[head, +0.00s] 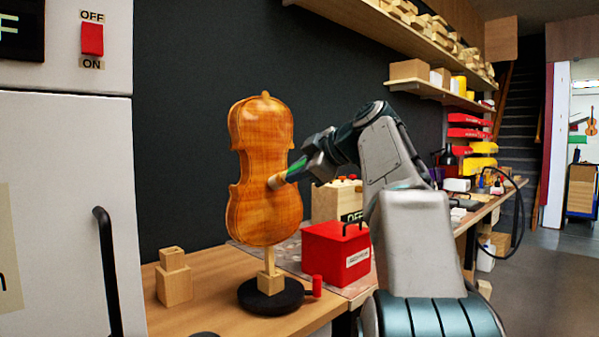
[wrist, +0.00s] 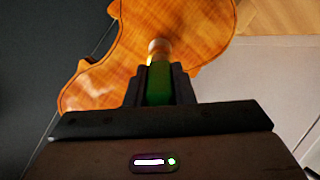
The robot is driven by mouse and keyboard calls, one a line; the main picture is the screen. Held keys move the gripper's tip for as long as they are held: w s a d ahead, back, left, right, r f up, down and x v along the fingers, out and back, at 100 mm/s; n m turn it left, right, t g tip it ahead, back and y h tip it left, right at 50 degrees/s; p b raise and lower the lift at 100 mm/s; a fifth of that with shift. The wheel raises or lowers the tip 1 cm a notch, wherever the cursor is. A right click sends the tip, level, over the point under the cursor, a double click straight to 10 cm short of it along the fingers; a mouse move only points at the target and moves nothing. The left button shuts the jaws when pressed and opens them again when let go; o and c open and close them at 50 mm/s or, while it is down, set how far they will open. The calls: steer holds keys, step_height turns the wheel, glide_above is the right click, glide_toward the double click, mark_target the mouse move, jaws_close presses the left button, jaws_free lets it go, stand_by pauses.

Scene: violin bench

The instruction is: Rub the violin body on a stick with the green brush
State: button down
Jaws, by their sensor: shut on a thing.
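The violin body (head: 262,165) is bare orange-brown wood and stands upright on a short stick (head: 270,258) above a round black base (head: 271,296) on the bench. My gripper (head: 303,168) is to its right and is shut on the green brush (head: 293,171). The brush's pale tip reaches the violin body's right side near the waist and appears to touch it. In the wrist view, the green brush (wrist: 159,85) sits between my fingers, its tip over the violin body (wrist: 115,70). The exact contact at the tip is hard to tell.
A red box (head: 336,252) and a small red cylinder (head: 317,286) stand right of the base. A wooden block (head: 174,278) stands at the left. A light wooden box (head: 335,201) is behind my arm. A white cabinet (head: 65,190) closes off the left side.

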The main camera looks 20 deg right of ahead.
steer(key=shift+r+p, duration=0.4)
steer(key=shift+r, duration=0.45)
step_height(320, 180, down, 9)
steer(key=b, duration=0.9)
steer(key=shift+s, duration=0.25)
steer(key=shift+d+f, duration=0.1)
steer(key=s+d, duration=0.2)
steer(key=s, duration=0.3)
steer(key=shift+s+r, duration=0.2)
steer(key=shift+s, duration=0.15)
steer(key=shift+s+d+r, duration=0.1)
steer(key=shift+s+d, duration=0.2)
steer(key=shift+s, duration=0.4)
steer(key=shift+s+d, duration=0.25)
steer(key=shift+s, duration=0.4)
